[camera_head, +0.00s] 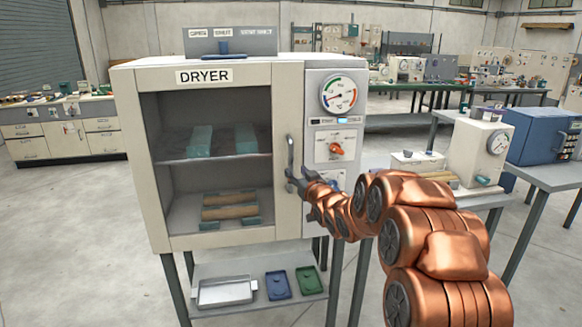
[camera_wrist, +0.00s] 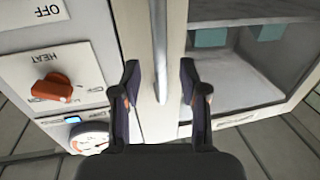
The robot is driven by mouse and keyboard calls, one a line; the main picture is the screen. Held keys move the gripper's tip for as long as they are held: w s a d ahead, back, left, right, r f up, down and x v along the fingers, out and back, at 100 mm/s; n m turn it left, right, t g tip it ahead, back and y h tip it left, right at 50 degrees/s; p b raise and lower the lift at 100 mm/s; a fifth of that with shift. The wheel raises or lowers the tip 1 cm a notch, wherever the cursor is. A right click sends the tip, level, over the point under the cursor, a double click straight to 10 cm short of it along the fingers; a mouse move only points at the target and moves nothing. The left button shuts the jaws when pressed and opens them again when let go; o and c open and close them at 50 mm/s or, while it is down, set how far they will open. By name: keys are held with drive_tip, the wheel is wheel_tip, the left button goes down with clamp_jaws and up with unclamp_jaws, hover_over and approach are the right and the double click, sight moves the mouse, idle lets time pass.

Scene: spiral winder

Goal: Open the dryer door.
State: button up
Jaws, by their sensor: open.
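The dryer (camera_head: 210,76) is a cream cabinet on dark legs with a large window in its door (camera_head: 289,100). The door looks shut in the head view. A vertical grey bar handle (camera_head: 291,153) is on the door's right side, and it also shows in the wrist view (camera_wrist: 160,42). My gripper (camera_head: 292,180) is at the handle's lower part. In the wrist view my gripper (camera_wrist: 160,68) is open, with one finger on each side of the bar. Gaps seem to show between the bar and both fingers. I cannot tell whether either touches it.
The control panel (camera_head: 318,98) with a gauge and an orange heat knob (camera_head: 335,149) is right of the door. A lower shelf (camera_head: 240,309) holds a metal tray and two small trays. Benches with equipment stand to the right. The floor left of the dryer is clear.

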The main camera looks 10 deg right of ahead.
sight(292, 168)
drive_tip(key=shift+w+a+p, duration=0.2)
drive_tip(key=shift+w, duration=0.65)
drive_tip(key=shift+w+a+p, duration=0.15)
drive_tip(key=shift+w+p, duration=0.05)
drive_tip(key=shift+w, duration=0.7)
drive_tip(key=shift+w+a+p, duration=0.2)
drive_tip(key=shift+w, duration=0.65)
clamp_jaws()
